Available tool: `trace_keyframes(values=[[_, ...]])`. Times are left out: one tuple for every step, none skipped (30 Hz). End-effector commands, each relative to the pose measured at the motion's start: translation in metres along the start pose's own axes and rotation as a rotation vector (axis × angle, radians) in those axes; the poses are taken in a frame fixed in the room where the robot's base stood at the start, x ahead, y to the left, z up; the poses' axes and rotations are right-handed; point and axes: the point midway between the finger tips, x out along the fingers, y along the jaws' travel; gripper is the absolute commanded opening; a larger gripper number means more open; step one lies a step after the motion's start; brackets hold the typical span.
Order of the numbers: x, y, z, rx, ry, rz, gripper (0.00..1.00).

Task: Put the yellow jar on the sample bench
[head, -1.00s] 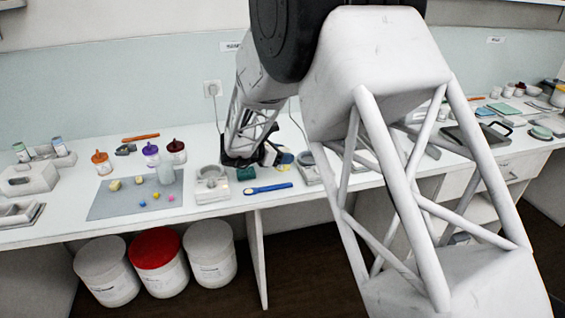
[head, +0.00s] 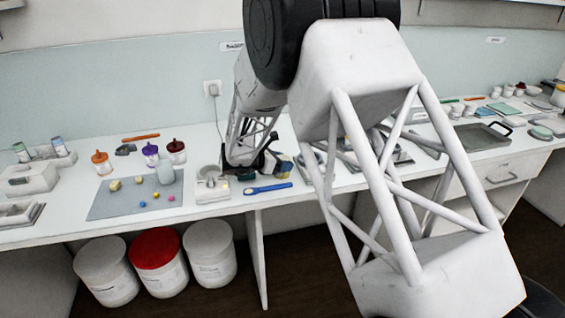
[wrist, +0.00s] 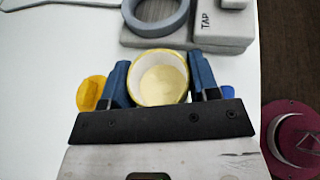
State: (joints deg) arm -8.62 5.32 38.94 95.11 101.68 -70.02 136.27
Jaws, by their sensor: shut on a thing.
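In the wrist view a round open jar (wrist: 159,78) with a pale yellow rim and cream-coloured inside stands between the blue fingers of my gripper (wrist: 160,85). The fingers are shut on it from both sides. In the head view my gripper (head: 245,165) is low over the white bench (head: 330,190), near its front edge; the jar is too small and covered there to make out. I cannot tell whether the jar touches the bench top. No label marks which surface is the sample bench.
A grey tap station (wrist: 225,30) with a grey ring (wrist: 155,12) lies just beyond the jar. A yellow object (wrist: 90,93) is left of the fingers. A blue-handled tool (head: 268,188) lies close by. A grey mat (head: 115,203) with small pieces is farther left. Lidded bins (head: 209,250) stand below.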

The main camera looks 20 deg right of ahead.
Motion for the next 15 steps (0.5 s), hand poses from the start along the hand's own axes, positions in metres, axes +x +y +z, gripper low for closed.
trace_keyframes(values=[[-0.0001, 0.0002, 0.0002, 0.001, 0.0, 0.0, 0.31], [-0.0001, 0.0002, 0.0004, 0.001, 0.0, 0.0, 0.31], [-0.0001, 0.0001, 0.0005, 0.001, 0.0, 0.0, 0.31], [-0.0001, 0.0001, 0.0005, 0.001, 0.0, 0.0, 0.31], [-0.0002, 0.0001, 0.0005, 0.001, 0.0, 0.0, 0.31], [-0.0002, 0.0001, 0.0005, 0.001, 0.0, 0.0, 0.31], [-0.0002, 0.0001, 0.0005, 0.001, 0.0, 0.0, 0.31], [-0.0001, 0.0001, 0.0002, 0.001, 0.0, 0.0, 0.31], [0.0002, 0.0001, -0.0005, 0.001, 0.0, 0.0, 0.31], [0.0005, 0.0001, -0.0011, 0.001, 0.0, 0.0, 0.31], [0.0007, 0.0001, -0.0017, 0.001, 0.0, 0.0, 0.31], [0.0007, 0.0001, -0.0016, 0.001, 0.0, 0.0, 0.6], [0.0007, 0.0001, -0.0015, 0.001, 0.0, 0.0, 0.64], [0.0007, 0.0001, -0.0015, 0.001, 0.0, 0.0, 0.69], [0.0007, 0.0001, -0.0015, 0.001, 0.0, 0.0, 0.75]])
